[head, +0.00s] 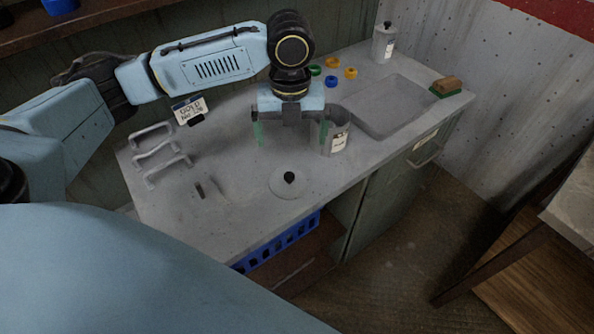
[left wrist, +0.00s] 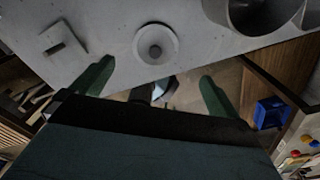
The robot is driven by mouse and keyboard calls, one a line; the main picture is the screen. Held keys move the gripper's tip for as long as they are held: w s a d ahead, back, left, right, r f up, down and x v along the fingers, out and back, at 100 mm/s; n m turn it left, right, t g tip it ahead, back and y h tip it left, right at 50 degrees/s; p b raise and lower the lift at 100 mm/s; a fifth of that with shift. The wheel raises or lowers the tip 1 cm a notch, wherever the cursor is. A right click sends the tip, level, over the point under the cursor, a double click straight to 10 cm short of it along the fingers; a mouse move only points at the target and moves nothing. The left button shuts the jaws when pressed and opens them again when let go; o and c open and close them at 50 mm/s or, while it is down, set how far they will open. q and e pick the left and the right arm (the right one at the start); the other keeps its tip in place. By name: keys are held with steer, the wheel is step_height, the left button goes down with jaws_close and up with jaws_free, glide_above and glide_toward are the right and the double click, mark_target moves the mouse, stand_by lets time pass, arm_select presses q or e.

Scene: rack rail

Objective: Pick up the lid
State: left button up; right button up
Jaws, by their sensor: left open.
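The lid (head: 289,183) is a grey disc with a black knob, lying flat on the grey counter near its front edge. It also shows in the left wrist view (left wrist: 156,44), top centre, beyond the gap between my fingers. My left gripper (head: 290,134) is open, with green fingers pointing down above the counter, behind the lid in the head view and apart from it. Its fingers also show in the left wrist view (left wrist: 155,88) with nothing between them. A grey canister (head: 336,138) with a label stands right beside the right-hand finger. My right gripper is not in view.
Grey rack rails (head: 160,152) and a small slotted block (head: 204,190) are left of the lid. A "HOLD" sign (head: 188,107), coloured rings (head: 332,81), a sink (head: 390,108), a brush (head: 446,87) and another canister (head: 384,43) stand farther back. A blue basket (head: 282,243) is below the edge.

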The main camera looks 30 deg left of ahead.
arm_select(q)
glide_above(289, 173)
step_height(289, 173, down, 6)
steer(key=shift+w+d+b, duration=0.15)
steer(key=shift+b, duration=0.25)
steer(key=shift+f, duration=0.75)
step_height(289, 173, down, 4)
steer(key=shift+r+b, duration=0.15)
steer(key=shift+b, duration=0.35)
steer(key=shift+f, duration=0.25)
steer(key=c, duration=0.8)
steer(key=shift+c, duration=0.2)
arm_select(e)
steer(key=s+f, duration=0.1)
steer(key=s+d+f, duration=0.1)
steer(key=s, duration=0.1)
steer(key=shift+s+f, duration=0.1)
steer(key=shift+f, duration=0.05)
